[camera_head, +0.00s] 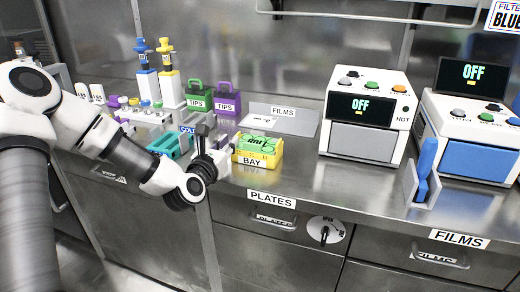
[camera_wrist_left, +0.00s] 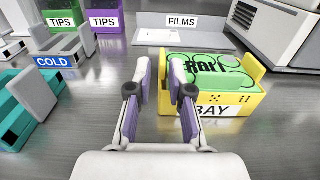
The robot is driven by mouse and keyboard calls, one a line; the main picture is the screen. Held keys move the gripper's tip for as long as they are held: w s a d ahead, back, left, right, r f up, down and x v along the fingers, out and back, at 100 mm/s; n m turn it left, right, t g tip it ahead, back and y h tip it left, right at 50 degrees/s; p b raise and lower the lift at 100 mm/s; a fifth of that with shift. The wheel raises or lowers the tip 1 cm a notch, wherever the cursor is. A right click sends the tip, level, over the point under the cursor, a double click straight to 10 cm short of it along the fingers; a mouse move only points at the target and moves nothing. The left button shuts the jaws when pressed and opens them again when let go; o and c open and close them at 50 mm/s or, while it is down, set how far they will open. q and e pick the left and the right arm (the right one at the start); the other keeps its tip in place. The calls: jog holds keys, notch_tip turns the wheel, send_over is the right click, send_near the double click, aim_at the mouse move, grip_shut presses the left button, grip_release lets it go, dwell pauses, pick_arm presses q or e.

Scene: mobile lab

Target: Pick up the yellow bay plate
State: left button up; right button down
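The yellow bay (camera_head: 270,161) stands on the steel counter with a green plate (camera_head: 257,143) lying in it; its front label reads BAY. In the left wrist view the yellow bay (camera_wrist_left: 177,131) is right of the fingers, and the green plate (camera_wrist_left: 207,72) shows dark lettering and outlines on top. My left gripper (camera_head: 211,143) is just left of the bay, above the counter. In the left wrist view its two fingers (camera_wrist_left: 161,80) stand apart with an empty gap between them, beside the bay's left end. My right gripper is not in view.
Green and purple TIPS boxes (camera_head: 227,98) and a FILMS tray (camera_head: 290,122) stand behind. A white HOT device (camera_head: 365,115) is to the right. Bare counter lies between it and the bay.

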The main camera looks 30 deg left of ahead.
aim_at(237, 134)
pick_arm(q)
jog(key=x, duration=0.5)
jog(key=shift+w+d+f, duration=0.1)
jog(key=shift+w+d, duration=0.05)
jog(key=shift+d, duration=0.05)
grip_shut()
